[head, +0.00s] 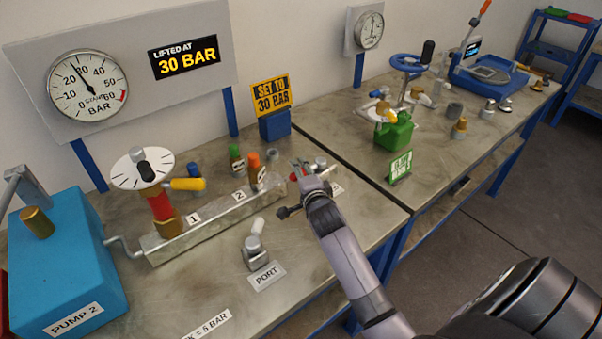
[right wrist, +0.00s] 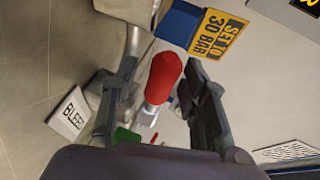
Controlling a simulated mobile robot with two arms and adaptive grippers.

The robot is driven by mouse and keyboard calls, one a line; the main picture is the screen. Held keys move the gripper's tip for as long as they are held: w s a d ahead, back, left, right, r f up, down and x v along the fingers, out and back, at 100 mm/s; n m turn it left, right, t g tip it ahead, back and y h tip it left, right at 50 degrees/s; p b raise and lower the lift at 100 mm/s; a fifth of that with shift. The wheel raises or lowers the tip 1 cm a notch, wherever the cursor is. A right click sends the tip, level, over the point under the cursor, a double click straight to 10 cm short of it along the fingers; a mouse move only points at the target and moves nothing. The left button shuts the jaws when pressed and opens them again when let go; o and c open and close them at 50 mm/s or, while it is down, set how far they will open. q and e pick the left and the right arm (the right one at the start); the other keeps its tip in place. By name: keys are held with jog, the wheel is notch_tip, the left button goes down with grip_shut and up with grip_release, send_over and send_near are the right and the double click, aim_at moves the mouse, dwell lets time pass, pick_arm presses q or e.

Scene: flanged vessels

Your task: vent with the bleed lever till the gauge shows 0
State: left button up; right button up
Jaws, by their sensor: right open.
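The bleed lever has a red grip (right wrist: 163,78) on a pale metal stem. In the right wrist view it stands between the two fingers of my right gripper (right wrist: 161,68), with a gap on each side. In the head view my right gripper (head: 299,169) is at the right end of the metal manifold (head: 215,224), mostly covering the lever. The right gripper is open. The large bar gauge (head: 88,86) on the wall panel has its needle between 20 and 30, close to 30. A BLEED label (right wrist: 72,116) stands beside the lever. My left gripper is not in view.
A port fitting (head: 255,252) stands in front. The blue pump (head: 68,262) is at left. A second bench stands right, with a green can (head: 395,132).

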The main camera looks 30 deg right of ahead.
jog(key=shift+c, duration=0.5)
grip_shut()
dwell(0.3)
